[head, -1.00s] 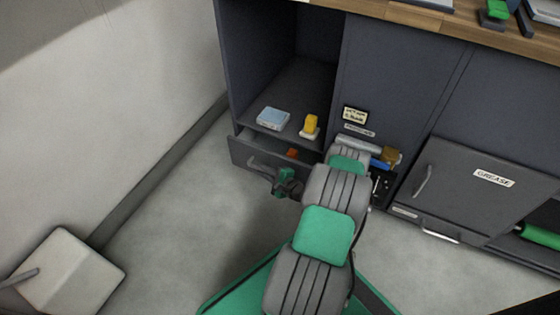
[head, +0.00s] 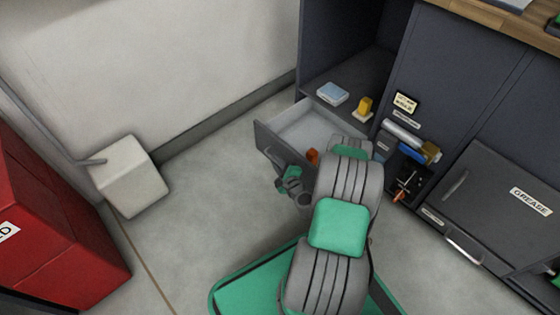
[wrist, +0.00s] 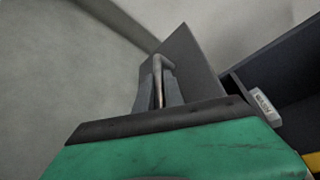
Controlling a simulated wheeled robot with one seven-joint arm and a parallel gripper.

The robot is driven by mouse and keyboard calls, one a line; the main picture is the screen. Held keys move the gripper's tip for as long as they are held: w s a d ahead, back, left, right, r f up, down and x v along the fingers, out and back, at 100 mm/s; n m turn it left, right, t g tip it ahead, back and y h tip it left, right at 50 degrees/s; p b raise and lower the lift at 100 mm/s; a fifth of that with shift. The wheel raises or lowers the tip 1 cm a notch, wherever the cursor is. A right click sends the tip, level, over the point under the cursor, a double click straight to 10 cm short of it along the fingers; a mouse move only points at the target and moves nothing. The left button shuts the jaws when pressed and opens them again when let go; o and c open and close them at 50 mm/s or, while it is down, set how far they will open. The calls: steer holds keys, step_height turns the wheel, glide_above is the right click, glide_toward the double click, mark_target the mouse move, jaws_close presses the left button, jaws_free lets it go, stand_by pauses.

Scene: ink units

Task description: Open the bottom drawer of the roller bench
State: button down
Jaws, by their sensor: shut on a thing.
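The roller bench (head: 440,70) is a dark grey cabinet with a wooden top. Its bottom drawer (head: 308,128) at the left end stands pulled out, with a pale interior and a small orange thing (head: 313,156) inside near my arm. My gripper (head: 283,172) is at the drawer's front, and my arm hides part of the drawer's right side. In the wrist view, the fingers of my gripper (wrist: 159,92) are closed around the bar handle (wrist: 163,66) on the dark drawer front (wrist: 188,62).
A grease door (head: 500,195) is to the right. A white bin (head: 130,176) and a red cabinet (head: 55,220) stand left. Floor between them and the drawer is clear.

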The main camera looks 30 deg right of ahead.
steer(key=c, duration=1.5)
jaws_free()
steer(key=shift+o, duration=0.2)
